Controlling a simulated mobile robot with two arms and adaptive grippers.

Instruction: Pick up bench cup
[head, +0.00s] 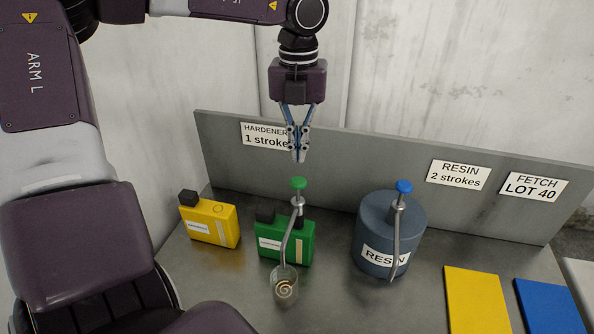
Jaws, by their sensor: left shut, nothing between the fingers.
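The bench cup (284,287) is a small clear cup standing upright on the bench. It holds a pale swirl and sits under the spout of the green hardener container (298,252), which has a green pump head (298,183). My left gripper (299,158) points down above that pump head, apart from it and well above the cup. Its fingers are shut and empty. My right gripper is not in view.
A blue-grey resin drum (377,240) with a blue pump stands to the right. A yellow container (209,220) stands left. Yellow (477,300) and blue (549,306) flat panels lie at the right. A grey backboard (400,165) with labels runs behind. Bare bench (350,307) shows right of the cup.

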